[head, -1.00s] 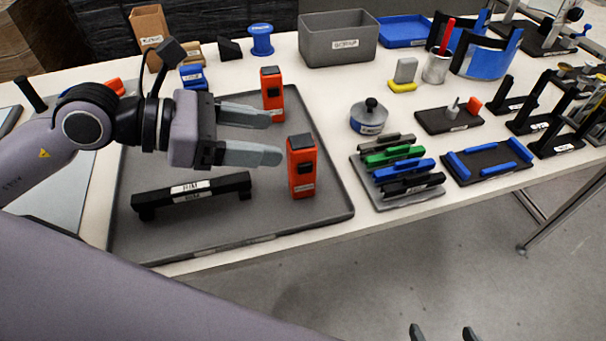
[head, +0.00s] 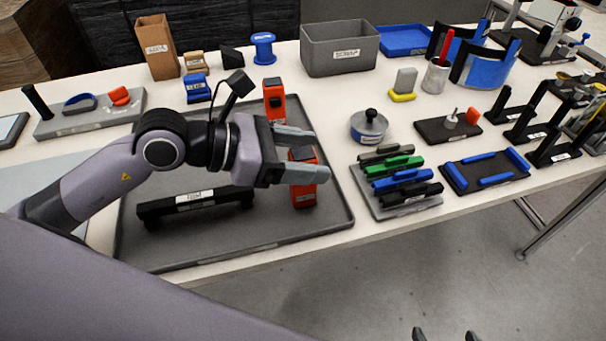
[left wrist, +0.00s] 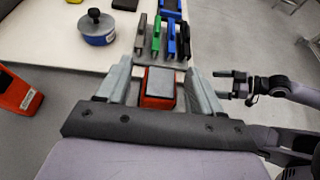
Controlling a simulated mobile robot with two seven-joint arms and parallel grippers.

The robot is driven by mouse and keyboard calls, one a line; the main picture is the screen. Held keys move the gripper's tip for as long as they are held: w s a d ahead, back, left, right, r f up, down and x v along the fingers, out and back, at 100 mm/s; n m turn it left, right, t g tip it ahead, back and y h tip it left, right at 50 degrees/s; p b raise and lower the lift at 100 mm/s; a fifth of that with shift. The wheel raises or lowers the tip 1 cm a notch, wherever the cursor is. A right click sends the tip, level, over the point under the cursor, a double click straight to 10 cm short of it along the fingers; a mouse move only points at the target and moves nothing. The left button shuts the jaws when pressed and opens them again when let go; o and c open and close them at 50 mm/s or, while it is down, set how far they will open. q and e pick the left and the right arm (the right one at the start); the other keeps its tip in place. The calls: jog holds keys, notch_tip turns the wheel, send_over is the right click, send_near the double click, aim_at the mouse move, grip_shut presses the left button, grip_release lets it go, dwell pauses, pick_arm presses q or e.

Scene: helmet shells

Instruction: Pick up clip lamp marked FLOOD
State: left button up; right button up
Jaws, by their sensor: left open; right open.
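Two orange box-shaped lamps stand upright on the grey tray (head: 290,232). The nearer lamp (head: 304,194) has a black-and-orange body and a small label too small to read. The farther lamp (head: 273,98) stands behind it; its label is also unreadable. My left gripper (head: 308,157) is open, its grey fingers on either side of the nearer lamp's upper part. In the left wrist view, the nearer lamp (left wrist: 159,84) sits between the two fingers, with gaps visible. The farther lamp (left wrist: 17,93) shows at left there. My right gripper (head: 445,335) is open and empty at the bottom edge.
A black bar with a label (head: 195,200) lies on the tray below my left arm. A rack of coloured clips (head: 397,205) and a round blue-grey pot (head: 369,126) stand to the right. A grey bin (head: 340,50) is at the back.

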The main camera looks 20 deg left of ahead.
pick_arm(q)
grip_shut()
jog(key=shift+r, duration=0.1)
